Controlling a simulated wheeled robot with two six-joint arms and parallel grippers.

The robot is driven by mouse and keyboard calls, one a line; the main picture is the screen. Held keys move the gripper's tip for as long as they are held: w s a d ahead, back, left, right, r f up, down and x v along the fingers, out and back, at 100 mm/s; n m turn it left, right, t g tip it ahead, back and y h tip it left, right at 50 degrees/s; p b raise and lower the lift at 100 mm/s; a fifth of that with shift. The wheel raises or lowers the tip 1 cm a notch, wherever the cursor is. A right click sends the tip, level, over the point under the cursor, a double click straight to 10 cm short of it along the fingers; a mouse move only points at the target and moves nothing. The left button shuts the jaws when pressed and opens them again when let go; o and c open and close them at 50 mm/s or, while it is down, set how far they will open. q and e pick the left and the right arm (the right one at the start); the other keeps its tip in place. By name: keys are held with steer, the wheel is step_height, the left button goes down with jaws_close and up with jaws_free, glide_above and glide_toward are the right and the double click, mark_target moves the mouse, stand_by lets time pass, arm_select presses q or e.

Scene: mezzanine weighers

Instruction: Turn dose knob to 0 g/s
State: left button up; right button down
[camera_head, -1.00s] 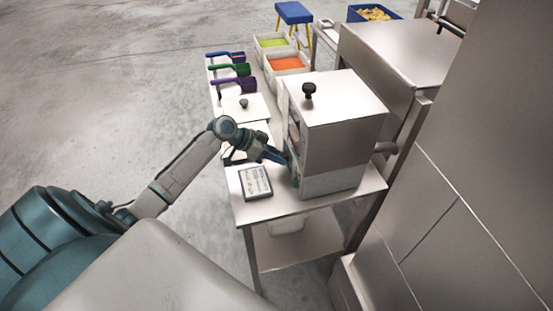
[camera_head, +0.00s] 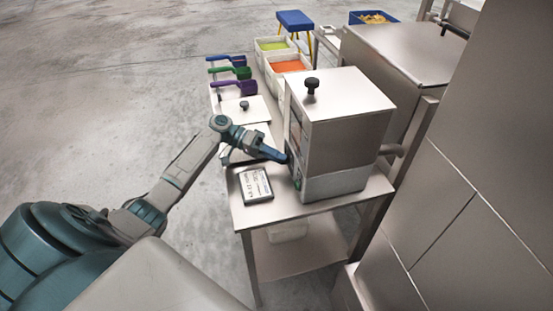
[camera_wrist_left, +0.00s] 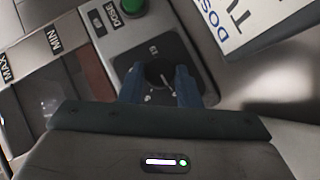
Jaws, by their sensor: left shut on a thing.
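The dosing machine (camera_head: 345,135) is a steel box with a black knob on its lid, standing on a steel table. In the left wrist view the dose knob (camera_wrist_left: 158,76) is a round dark knob on a dark plate, below a green button (camera_wrist_left: 132,8) and a "DOSE" label. My left gripper (camera_head: 284,157) is at the machine's left-hand face. In the wrist view its two blue fingers (camera_wrist_left: 160,88) are shut on the knob's sides. The fingers hide part of the knob and its scale, so I cannot read its setting. My right gripper is not in view.
A printed card (camera_head: 256,186) lies on the steel table (camera_head: 290,206) in front of the machine. Coloured scoops (camera_head: 230,72) and bins of green and orange material (camera_head: 289,65) stand behind. A tall steel cabinet (camera_head: 480,150) closes off the right. Open floor lies left.

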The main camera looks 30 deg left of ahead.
arm_select(q)
steer(key=shift+f+n+h, duration=0.15)
steer(key=shift+n+h, duration=0.15)
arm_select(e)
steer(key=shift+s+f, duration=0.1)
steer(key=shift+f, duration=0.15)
arm_select(q)
steer(key=o, duration=1)
steer(key=shift+s+a+b, duration=0.1)
steer(key=shift+a+b, duration=0.3)
steer(key=b+v, duration=0.1)
steer(key=v, duration=0.3)
steer(key=shift+a+b, duration=0.35)
steer(key=b+v, duration=0.1)
steer(key=v, duration=0.3)
steer(key=shift+s+a+r, duration=0.15)
steer(key=shift+a+r, duration=0.25)
steer(key=shift+a, duration=0.2)
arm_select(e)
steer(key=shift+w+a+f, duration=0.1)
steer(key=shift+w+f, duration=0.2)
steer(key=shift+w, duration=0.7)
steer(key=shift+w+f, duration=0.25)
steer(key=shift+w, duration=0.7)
